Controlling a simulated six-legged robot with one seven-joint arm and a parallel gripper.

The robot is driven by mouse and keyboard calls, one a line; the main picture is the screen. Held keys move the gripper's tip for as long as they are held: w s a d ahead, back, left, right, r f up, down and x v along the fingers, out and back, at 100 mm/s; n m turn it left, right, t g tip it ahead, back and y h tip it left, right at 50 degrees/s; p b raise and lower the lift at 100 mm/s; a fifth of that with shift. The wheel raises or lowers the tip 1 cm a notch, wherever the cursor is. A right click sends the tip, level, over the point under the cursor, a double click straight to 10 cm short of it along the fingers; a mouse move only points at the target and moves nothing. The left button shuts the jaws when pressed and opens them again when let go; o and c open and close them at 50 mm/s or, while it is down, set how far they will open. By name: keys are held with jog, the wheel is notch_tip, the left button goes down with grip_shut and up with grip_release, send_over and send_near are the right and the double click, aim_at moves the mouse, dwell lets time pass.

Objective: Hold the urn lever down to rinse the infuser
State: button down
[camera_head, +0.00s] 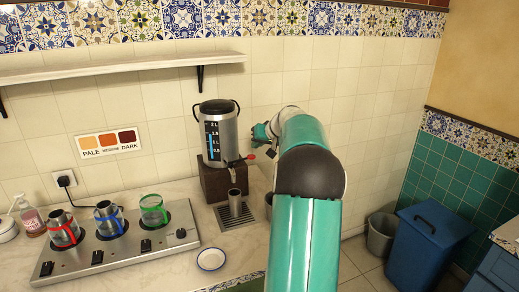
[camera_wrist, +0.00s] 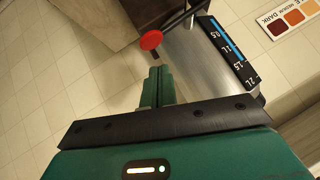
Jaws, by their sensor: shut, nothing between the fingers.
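The steel urn (camera_head: 222,140) stands on a dark wooden block (camera_head: 220,180) by the tiled wall, with a level scale on its front. Its lever ends in a red knob (camera_head: 251,157) at the urn's right side; the knob also shows in the wrist view (camera_wrist: 151,40). A slim metal cylinder (camera_head: 235,203), perhaps the infuser, stands upright under the spout on a slotted drip tray (camera_head: 224,220). My green gripper (camera_wrist: 157,80) is shut and empty, its tips just short of the red knob in the wrist view, with no contact visible. The head view shows it right of the urn.
A hot-plate unit (camera_head: 125,262) at left bears several vessels with red, blue and green bands. A white saucer (camera_head: 211,259) lies on the counter (camera_head: 190,275). A shelf (camera_head: 110,69) runs above. A grey bin (camera_head: 382,235) and a blue bin (camera_head: 428,240) stand at right.

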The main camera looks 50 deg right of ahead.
jog(key=a+v, duration=0.1)
jog(key=v, duration=0.8)
jog(key=shift+a+r, duration=0.25)
jog(key=shift+r, duration=0.15)
jog(key=shift+w, duration=0.1)
jog(key=w+a+n+g+y, duration=0.2)
jog(key=a+n+g, duration=0.15)
jog(key=a, duration=3.05)
jog(key=s+a+f+n, duration=0.2)
jog(key=s+a+f, duration=0.2)
jog(key=s+a, duration=0.4)
jog(key=s+a+f+n, duration=0.2)
jog(key=s+a+f, duration=0.3)
jog(key=s+a, duration=0.4)
jog(key=shift+a, duration=1.2)
